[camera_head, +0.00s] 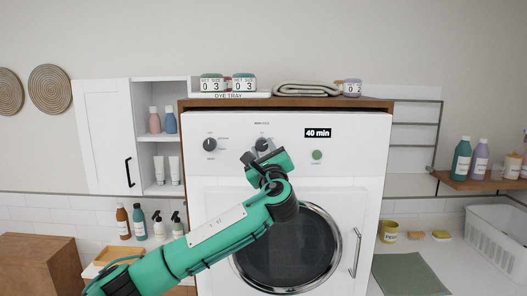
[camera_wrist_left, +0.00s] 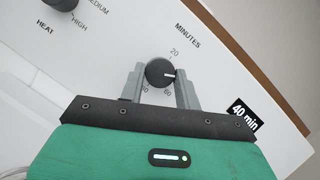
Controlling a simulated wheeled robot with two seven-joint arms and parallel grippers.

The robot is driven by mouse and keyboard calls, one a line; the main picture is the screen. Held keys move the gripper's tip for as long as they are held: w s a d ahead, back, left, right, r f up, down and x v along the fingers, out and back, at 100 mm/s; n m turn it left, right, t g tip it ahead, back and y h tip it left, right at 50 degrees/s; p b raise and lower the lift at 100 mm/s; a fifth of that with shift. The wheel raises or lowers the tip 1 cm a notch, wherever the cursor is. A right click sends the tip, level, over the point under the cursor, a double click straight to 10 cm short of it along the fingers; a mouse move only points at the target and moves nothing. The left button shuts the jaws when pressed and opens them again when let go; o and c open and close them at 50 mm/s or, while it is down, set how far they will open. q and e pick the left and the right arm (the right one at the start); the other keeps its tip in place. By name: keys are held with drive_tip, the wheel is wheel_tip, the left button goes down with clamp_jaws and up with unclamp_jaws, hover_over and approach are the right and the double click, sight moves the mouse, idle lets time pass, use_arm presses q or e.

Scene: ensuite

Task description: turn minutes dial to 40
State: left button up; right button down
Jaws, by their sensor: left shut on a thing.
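The minutes dial (camera_wrist_left: 160,73) is a round black knob on the white dryer's panel. In the left wrist view its white mark points right, and the label "20" shows above it. My left gripper (camera_wrist_left: 160,82) is shut on the dial, one grey finger on each side. In the head view the gripper (camera_head: 257,155) covers part of the dial (camera_head: 262,144). The black display (camera_head: 318,133) on the panel reads "40 min"; it also shows in the left wrist view (camera_wrist_left: 243,115). My right gripper is not in view.
The heat dial (camera_head: 210,145) is left of the minutes dial, and a green button (camera_head: 317,155) is right of it. The round dryer door (camera_head: 290,250) is below, partly behind my arm. A dye tray (camera_head: 230,95) and folded towel (camera_head: 306,89) lie on top.

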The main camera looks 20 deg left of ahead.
use_arm(q)
drive_tip(key=o, duration=1)
drive_tip(key=shift+f, duration=0.1)
drive_tip(key=shift+s, duration=0.1)
drive_tip(key=shift+s+d+f+b, duration=0.15)
drive_tip(key=shift+s+b, duration=0.05)
drive_tip(key=shift+b, duration=0.1)
drive_tip(key=b+v, duration=0.6)
drive_tip(key=v, duration=0.7)
